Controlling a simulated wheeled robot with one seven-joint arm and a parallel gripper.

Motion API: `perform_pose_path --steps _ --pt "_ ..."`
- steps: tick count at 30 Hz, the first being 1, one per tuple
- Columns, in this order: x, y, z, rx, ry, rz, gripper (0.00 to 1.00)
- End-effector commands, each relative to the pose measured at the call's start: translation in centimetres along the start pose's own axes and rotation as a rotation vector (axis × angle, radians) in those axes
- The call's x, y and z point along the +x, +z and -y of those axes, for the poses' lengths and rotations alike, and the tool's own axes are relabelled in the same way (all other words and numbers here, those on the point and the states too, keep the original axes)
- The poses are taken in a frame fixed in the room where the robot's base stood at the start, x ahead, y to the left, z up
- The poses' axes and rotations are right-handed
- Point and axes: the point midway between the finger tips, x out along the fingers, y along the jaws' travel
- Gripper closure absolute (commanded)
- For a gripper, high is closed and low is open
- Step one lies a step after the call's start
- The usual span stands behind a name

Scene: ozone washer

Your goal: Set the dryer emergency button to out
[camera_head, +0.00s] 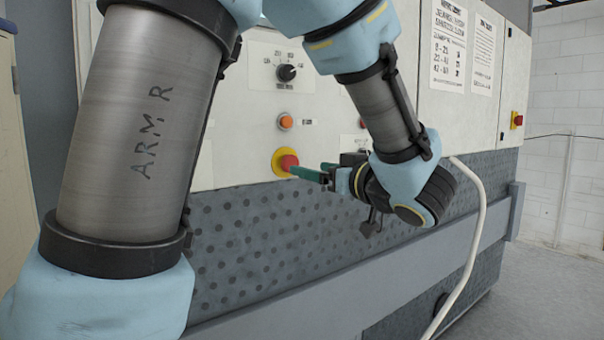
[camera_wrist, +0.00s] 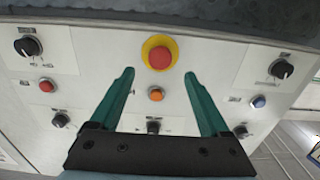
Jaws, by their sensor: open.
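A red mushroom emergency button (camera_head: 288,162) on a yellow ring sits low on the white control panel in the head view. It also shows at the top middle of the wrist view (camera_wrist: 160,58). My gripper (camera_head: 306,171) points at it from the right in the head view, its green fingertips close to the button. In the wrist view my gripper (camera_wrist: 158,76) is open and empty, one finger on each side of the button's line. I cannot tell whether the fingertips touch it or whether the button is in or out.
An orange button (camera_head: 286,121) and a black rotary knob (camera_head: 286,73) sit above the red button. Another red button (camera_head: 517,119) on yellow is at the far right. A blue button (camera_wrist: 258,101) shows in the wrist view. A white hose (camera_head: 481,215) hangs at right.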

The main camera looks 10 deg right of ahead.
Motion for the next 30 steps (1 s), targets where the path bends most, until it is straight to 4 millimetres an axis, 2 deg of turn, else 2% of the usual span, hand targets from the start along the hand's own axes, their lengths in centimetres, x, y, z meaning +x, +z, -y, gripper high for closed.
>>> perform_pose_path --steps 3,7,20,23,26,30 --pt "-2.0 0.2 0.0 0.0 0.002 0.001 0.2" --pt "-3.3 0.1 0.0 0.0 0.001 0.0 0.2" --pt "-3.7 0.0 0.0 -0.001 0.002 0.001 0.2" --pt "-2.5 0.4 -0.6 -0.015 0.035 0.012 0.2" --pt "0.2 1.3 -2.0 -0.045 0.127 0.045 0.2" --pt "4.8 4.1 -4.3 -0.07 0.323 0.152 0.2"
